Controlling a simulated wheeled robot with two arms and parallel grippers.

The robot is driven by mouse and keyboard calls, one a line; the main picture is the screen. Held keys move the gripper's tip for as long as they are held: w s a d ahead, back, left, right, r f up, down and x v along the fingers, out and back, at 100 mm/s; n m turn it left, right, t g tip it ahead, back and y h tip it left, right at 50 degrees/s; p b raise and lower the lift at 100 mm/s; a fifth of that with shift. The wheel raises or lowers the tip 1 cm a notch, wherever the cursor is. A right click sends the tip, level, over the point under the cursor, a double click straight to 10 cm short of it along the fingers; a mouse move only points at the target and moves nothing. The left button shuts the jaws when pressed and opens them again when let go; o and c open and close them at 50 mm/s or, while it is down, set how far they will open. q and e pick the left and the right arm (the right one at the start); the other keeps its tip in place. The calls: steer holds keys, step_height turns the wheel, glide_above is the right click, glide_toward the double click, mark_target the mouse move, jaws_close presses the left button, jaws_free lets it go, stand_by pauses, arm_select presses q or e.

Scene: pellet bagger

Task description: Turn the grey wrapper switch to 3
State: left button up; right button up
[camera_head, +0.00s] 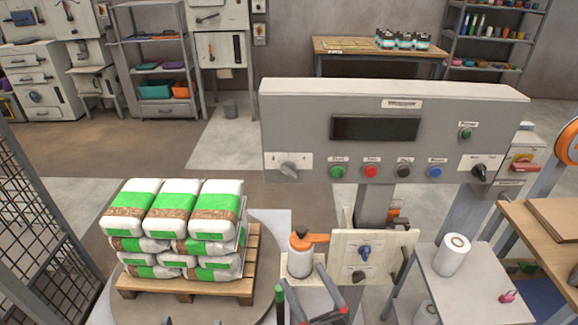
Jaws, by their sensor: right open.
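The grey wrapper switch (289,169) is a rotary knob on a white plate at the lower left of the grey control panel (390,95). Its handle is tilted, its lower end toward the right; the small marks beside it are too blurred to read. My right gripper (307,284) is at the bottom centre, well below the panel. Its fingers are apart with nothing between them, and it does not touch the switch. Small dark tips at the bottom edge may belong to my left gripper (193,321); most of it is out of frame.
The panel also carries a dark display (375,128), several coloured buttons and a black knob (480,172). An orange-topped canister (300,258) and a cream board (372,246) stand below it. Stacked bags (172,212) sit on a pallet (190,289) at left.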

mark_target(289, 174)
steer(key=w+a+f+n+g+h+p, duration=0.2)
steer(key=w+a+n+g+h+p, duration=0.4)
steer(key=a+n, duration=0.25)
steer(key=s+d+r+n+t+h+p, duration=0.1)
steer(key=d+r+t+h+p, duration=0.15)
steer(key=r+h, duration=0.35)
steer(key=s+d+r+n+t+h+p, duration=0.1)
steer(key=d+r+h+p, duration=0.15)
steer(key=r+h, duration=0.35)
steer(key=shift+y, duration=0.3)
steer(key=w+p, duration=0.1)
steer(key=w, duration=0.9)
steer(key=w+r+p, duration=0.1)
steer(key=w, duration=0.5)
steer(key=shift+d+p, duration=0.1)
steer(key=shift+p, duration=0.2)
steer(key=shift+w+f, duration=0.15)
steer(key=shift+w, duration=0.5)
